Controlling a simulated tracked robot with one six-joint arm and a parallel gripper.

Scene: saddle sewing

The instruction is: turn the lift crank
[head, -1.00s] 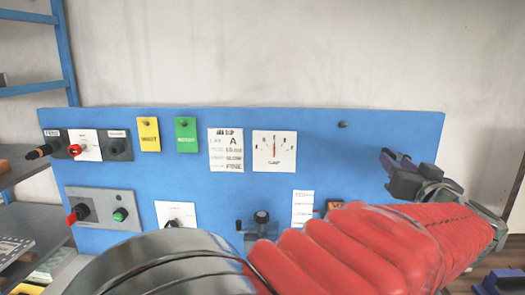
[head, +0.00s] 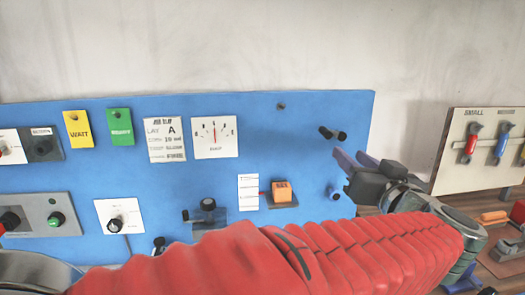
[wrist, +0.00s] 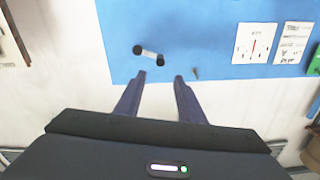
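A small crank (head: 333,133) with two black ends sits at the upper right of the blue panel (head: 300,165). It also shows in the wrist view (wrist: 148,55), a pale bar between black ends, just beyond the fingertips. No label on it is readable. My gripper (head: 352,157) is open and empty, its dark purple fingers spread apart. In the wrist view (wrist: 160,76) the tips are short of the crank, with no visible contact. Another black crank-like handle (head: 207,208) is lower on the panel, left of an orange block (head: 281,193).
A gauge (head: 215,137), printed card (head: 165,139), yellow tag (head: 78,129) and green tag (head: 120,126) are on the panel. A peg (head: 281,106) is left of the upper crank. A pale board (head: 450,150) with coloured-handled tools stands right. My red-sleeved arm covers the lower foreground.

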